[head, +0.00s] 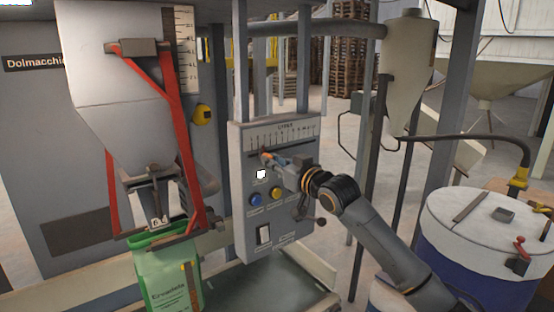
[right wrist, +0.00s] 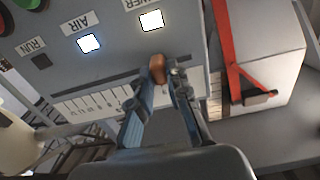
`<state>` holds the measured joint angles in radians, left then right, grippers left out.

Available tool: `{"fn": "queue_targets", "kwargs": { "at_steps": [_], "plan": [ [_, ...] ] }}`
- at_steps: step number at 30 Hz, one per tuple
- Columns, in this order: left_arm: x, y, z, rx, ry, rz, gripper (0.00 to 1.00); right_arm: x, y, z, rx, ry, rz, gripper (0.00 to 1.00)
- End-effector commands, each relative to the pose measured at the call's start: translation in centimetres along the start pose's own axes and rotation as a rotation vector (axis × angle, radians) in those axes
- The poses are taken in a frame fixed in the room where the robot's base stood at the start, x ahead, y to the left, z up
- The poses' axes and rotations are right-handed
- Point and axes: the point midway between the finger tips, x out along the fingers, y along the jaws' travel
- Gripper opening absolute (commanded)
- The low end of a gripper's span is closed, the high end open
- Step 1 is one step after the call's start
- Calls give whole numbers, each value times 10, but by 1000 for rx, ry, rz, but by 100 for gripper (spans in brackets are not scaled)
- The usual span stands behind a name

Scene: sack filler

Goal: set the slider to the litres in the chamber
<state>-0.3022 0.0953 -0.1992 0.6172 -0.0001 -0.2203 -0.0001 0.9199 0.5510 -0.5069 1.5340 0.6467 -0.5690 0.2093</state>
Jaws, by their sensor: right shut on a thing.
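The grey control panel (head: 240,190) stands in the middle of the head view with a printed litre scale (head: 283,135) along its top; the numbers are too small to read. My right gripper (head: 272,158) is at the slot under the left part of this scale. In the right wrist view its fingers (right wrist: 163,77) are closed around the brown slider knob (right wrist: 157,66); the scale strip (right wrist: 95,98) runs beside it. The chamber (head: 120,60) is the pale hopper at upper left, with a graduated gauge (head: 186,50) on its right side. Its level cannot be read clearly. My left gripper is not in view.
A green sack (head: 165,275) hangs open under the hopper spout, between red brackets (head: 182,140). Blue (head: 255,200) and yellow (head: 277,193) buttons and a rocker switch (head: 263,235) sit below the slider. A white-topped blue drum (head: 480,240) stands at right.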

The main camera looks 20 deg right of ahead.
Motion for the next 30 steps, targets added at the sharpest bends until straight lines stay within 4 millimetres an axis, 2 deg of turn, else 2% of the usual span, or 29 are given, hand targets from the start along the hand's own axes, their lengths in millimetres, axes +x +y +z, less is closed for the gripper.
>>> {"fn": "queue_targets", "kwargs": {
  "at_steps": [3,4,7,12,20,23,30],
  "plan": [
    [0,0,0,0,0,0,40,0,1,-3,-1,7,1,0],
    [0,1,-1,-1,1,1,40,0,1,-3,-1,8,1,18],
    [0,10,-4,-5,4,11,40,0,1,-3,-1,7,1,39],
    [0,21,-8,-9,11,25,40,0,1,-2,-1,7,1,40],
    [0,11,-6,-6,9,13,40,-8,2,-2,-2,5,1,40],
    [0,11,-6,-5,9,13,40,-22,2,-2,-2,6,1,40],
    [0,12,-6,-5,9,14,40,-71,1,-1,-5,5,2,40]
  ]
}}
